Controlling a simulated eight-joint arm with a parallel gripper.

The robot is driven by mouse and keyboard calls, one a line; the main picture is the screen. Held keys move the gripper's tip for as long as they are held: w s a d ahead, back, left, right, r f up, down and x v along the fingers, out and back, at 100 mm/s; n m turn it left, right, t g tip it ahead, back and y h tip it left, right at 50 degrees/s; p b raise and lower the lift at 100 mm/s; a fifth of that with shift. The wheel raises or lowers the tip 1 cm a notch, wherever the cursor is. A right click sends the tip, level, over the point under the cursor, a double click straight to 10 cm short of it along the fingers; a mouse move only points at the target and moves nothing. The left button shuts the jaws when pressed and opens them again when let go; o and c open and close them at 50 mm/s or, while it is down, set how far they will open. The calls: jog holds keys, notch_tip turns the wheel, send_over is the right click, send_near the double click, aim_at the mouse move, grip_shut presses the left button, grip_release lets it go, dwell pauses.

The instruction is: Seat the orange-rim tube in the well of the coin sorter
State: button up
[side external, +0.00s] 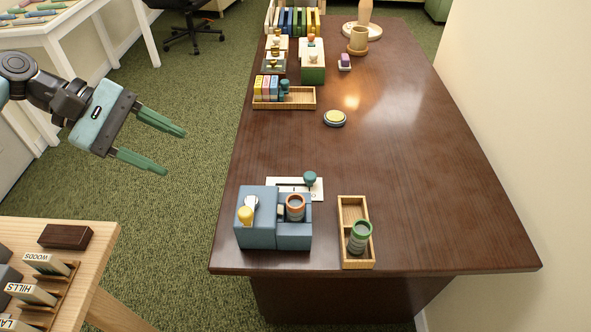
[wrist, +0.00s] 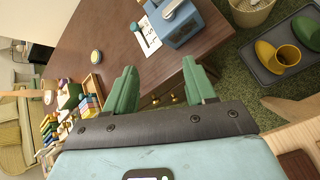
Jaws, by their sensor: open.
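The coin sorter (side external: 257,225) is a blue block with a yellow knob and a silver part on its left half, near the front left of the dark table. The orange-rim tube (side external: 295,207) stands upright in the sorter's lower right part, its rim showing above the top; its depth in the well cannot be told. My gripper (side external: 175,152) is open and empty, held in the air left of the table, well apart from the sorter. In the wrist view the sorter (wrist: 182,24) shows at the top, beyond my open gripper's fingers (wrist: 160,72); the tube is not discernible there.
A wooden tray (side external: 354,205) right of the sorter holds a green-rim tube (side external: 359,237). A white plate with a teal knob (side external: 310,178) lies behind the sorter. A round yellow-topped disc (side external: 335,118) sits mid-table. The table's right side is clear.

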jog(key=s+a+m+t+y, duration=0.3)
jog(key=s+a+m+y, duration=0.2)
jog(key=a, duration=0.6)
jog(key=s+a+m+t+y, duration=0.3)
jog(key=s+a+m+y, duration=0.2)
jog(key=a, duration=0.7)
jog(key=shift+s+m+t, duration=0.15)
jog(key=shift+m+t, duration=0.25)
jog(key=shift+m, duration=0.5)
